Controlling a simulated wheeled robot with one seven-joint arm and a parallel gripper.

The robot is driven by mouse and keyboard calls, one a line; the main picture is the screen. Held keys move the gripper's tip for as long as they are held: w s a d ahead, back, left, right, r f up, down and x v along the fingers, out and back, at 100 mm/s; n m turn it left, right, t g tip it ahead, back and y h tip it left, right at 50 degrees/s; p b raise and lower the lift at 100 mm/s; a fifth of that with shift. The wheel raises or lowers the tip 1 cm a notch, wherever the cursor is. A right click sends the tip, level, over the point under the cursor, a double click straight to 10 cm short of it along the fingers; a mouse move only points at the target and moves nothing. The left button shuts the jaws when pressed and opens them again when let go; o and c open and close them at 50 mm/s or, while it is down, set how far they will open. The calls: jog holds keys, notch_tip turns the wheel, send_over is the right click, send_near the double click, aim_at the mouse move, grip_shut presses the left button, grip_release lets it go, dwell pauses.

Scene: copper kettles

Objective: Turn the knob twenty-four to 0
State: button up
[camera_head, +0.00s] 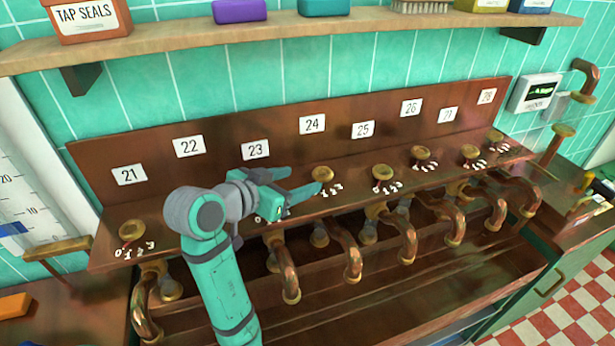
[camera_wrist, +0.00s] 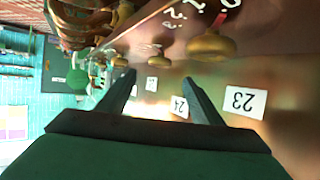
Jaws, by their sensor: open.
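Knob twenty-four (camera_head: 323,174), a round brass knob, stands on the sloping wooden panel below the white "24" label (camera_head: 312,124). White marks lie at its lower right; its setting is too small to read. My gripper (camera_head: 306,180) is open and empty, reaching in from the left, with its fingertips close to this knob. I cannot tell whether they touch it. In the wrist view the two fingers (camera_wrist: 158,79) are spread, with the "24" label (camera_wrist: 180,106) upside down between them. Brass knobs (camera_wrist: 212,47) show above the fingers there; I cannot tell which one is twenty-four.
Knob twenty-five (camera_head: 382,171) and more knobs stand to the right; knob twenty-one (camera_head: 131,229) is at the left. My arm hides the knobs between. Curved copper pipes (camera_head: 348,250) stick out below the panel. A wooden shelf (camera_head: 290,34) with boxes runs above.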

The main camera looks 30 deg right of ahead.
jog(key=shift+v, duration=1.05)
jog(key=shift+w, duration=0.1)
